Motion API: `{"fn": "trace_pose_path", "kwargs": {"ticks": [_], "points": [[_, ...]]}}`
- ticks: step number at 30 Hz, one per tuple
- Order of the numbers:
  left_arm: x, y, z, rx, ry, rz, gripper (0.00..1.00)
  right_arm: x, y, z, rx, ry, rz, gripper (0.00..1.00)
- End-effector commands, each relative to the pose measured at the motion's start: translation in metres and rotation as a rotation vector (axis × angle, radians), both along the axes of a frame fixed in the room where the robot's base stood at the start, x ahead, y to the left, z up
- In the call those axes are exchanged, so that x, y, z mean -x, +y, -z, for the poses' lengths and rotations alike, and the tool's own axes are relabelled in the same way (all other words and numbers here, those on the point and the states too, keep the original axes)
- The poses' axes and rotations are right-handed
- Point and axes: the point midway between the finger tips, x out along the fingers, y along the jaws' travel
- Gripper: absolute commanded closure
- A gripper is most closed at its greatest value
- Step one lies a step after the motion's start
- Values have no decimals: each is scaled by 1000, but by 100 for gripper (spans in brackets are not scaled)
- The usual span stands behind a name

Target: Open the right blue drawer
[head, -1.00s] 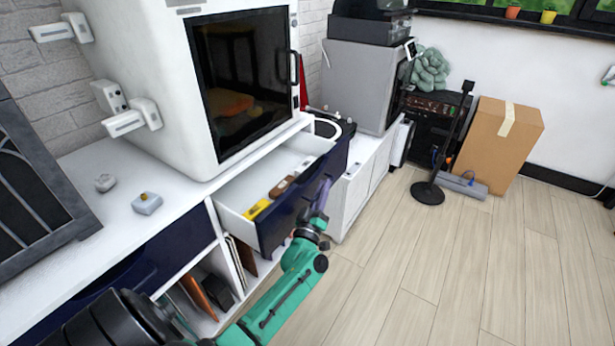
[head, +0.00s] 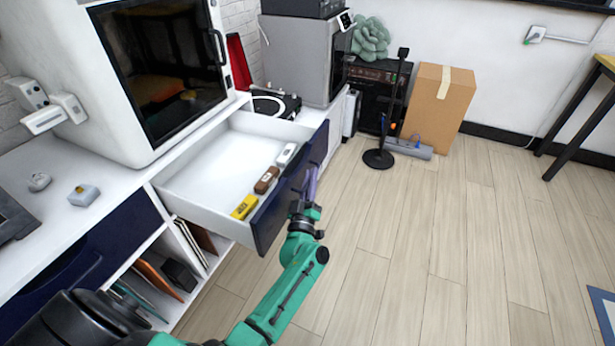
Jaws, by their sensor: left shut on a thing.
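The right blue drawer (head: 268,222) stands well out of the white cabinet, with its dark blue front and white inside showing. A yellow item (head: 244,207), a brown item (head: 266,180) and a white item (head: 287,154) lie in it along the front panel. My left gripper (head: 308,188) is at the outer face of the drawer front, shut on its handle. The handle itself is mostly hidden by the gripper. My right gripper is not in view.
The other blue drawer (head: 85,258) at left is shut. A white machine with a dark door (head: 165,65) stands on the cabinet above the open drawer. A cardboard box (head: 438,105) and a black stand (head: 379,158) are at the back. The wooden floor (head: 440,240) at right is clear.

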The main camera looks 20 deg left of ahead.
Motion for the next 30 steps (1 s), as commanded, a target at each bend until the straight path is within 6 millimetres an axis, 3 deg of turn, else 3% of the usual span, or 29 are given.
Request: {"fn": "trace_pose_path", "kwargs": {"ticks": [6, 7, 8, 20, 30], "points": [[1, 0, 2, 2, 3, -1, 100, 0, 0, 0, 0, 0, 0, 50], [1, 1, 2, 2, 3, -1, 80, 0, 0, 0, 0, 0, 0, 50], [1, 1, 2, 2, 3, -1, 75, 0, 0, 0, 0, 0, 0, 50], [6, -1, 3, 1, 3, 0, 75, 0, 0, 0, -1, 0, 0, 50], [64, -16, 24, 1, 5, 0, 75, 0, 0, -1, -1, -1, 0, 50]]}}
